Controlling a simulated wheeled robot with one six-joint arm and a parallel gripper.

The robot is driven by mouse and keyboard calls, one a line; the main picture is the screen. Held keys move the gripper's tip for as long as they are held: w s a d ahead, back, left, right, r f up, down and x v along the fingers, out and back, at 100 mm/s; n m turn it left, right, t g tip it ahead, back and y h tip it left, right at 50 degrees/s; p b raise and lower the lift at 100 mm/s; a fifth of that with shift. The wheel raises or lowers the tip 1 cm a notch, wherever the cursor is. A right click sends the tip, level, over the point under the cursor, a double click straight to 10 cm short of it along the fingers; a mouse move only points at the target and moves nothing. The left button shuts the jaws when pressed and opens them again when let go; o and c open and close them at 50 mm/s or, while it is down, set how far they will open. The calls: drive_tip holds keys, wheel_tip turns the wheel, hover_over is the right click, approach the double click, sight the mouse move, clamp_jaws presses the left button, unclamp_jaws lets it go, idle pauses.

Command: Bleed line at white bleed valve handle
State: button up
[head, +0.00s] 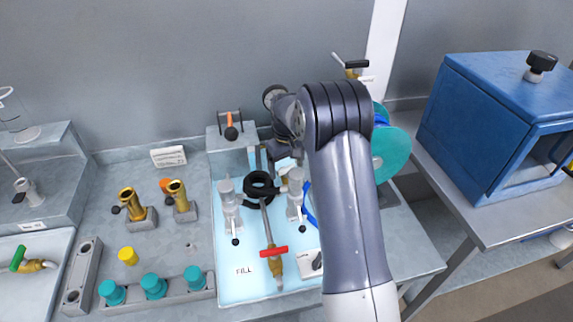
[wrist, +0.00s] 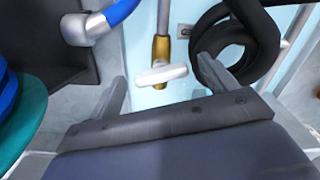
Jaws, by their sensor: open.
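The white bleed valve handle (wrist: 162,75) is a short white bar on a brass valve body (wrist: 161,50), on a thin metal pipe, in the wrist view. My gripper (wrist: 163,82) is open, one finger on each side of the handle in the picture. There is no visible contact, and I cannot tell how far the fingertips are from the handle in depth. In the head view my gripper (head: 283,152) is over the back of the pale blue panel, and my arm hides much of that area.
A black hose coil (wrist: 240,45) lies close beside the right finger; it also shows in the head view (head: 260,184). A red-handled valve (head: 273,251) is at the panel's front by the FILL label. A teal disc (head: 391,155) and blue cabinet (head: 490,125) are to the right.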

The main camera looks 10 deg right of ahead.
sight(286, 168)
drive_tip(key=shift+c, duration=0.4)
drive_tip(key=c, duration=0.9)
drive_tip(key=shift+a+m+b, duration=0.1)
drive_tip(key=shift+m+b, duration=0.25)
drive_tip(key=shift+m, duration=1.75)
drive_tip(key=o, duration=1)
drive_tip(key=shift+r, duration=0.15)
wheel_tip(286, 168, up, 11)
drive_tip(key=shift+f+b, duration=0.2)
drive_tip(key=shift+b, duration=0.4)
